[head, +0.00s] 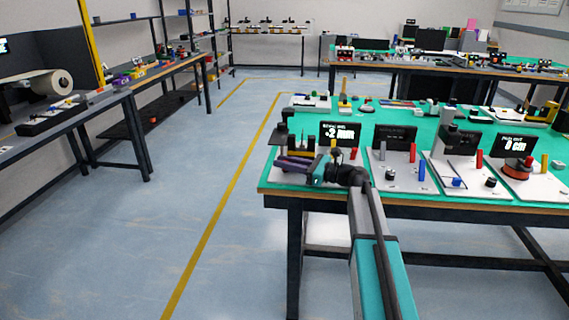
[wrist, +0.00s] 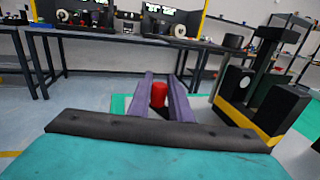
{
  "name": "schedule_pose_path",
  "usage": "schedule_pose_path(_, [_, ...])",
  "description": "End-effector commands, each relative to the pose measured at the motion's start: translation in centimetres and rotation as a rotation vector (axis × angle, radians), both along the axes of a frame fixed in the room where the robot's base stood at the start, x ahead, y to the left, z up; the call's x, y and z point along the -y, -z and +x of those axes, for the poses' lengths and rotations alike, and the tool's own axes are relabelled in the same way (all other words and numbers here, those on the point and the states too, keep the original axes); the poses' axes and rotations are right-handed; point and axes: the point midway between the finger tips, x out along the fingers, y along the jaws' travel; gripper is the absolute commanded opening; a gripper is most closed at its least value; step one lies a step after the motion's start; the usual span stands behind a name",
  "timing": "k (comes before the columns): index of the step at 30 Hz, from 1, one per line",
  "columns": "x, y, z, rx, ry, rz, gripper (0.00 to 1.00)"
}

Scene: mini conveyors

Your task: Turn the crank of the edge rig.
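My gripper (head: 295,164) is over the near left corner of the green-topped table, at the leftmost rig. That rig has a black-and-yellow frame (head: 301,143) and a dark display (head: 340,134) with a white reading that looks like "-2". In the wrist view my gripper's two purple fingers (wrist: 163,78) stand apart and point away. An upright red cylinder (wrist: 158,95), perhaps the crank's handle, shows between them. I cannot tell whether the fingers touch it. The black-and-yellow frame also shows to their right in the wrist view (wrist: 267,100). The crank's arm is hidden.
More rigs stand to the right on the green table (head: 395,207), with displays (head: 395,136) and coloured posts. Open blue floor (head: 130,240) with a yellow line lies left of the table. Workbenches (head: 85,112) run along the left wall.

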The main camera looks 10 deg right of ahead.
Motion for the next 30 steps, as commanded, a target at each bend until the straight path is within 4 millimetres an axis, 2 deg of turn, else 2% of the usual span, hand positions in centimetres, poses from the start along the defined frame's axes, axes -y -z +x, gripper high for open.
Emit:
schedule_pose_path(16, [0.0,-0.1,0.1,-0.001,0.054,0.001,0.00])
schedule_pose_path(30, [-0.1,-0.1,1.0,-0.001,0.295,0.000,0.00])
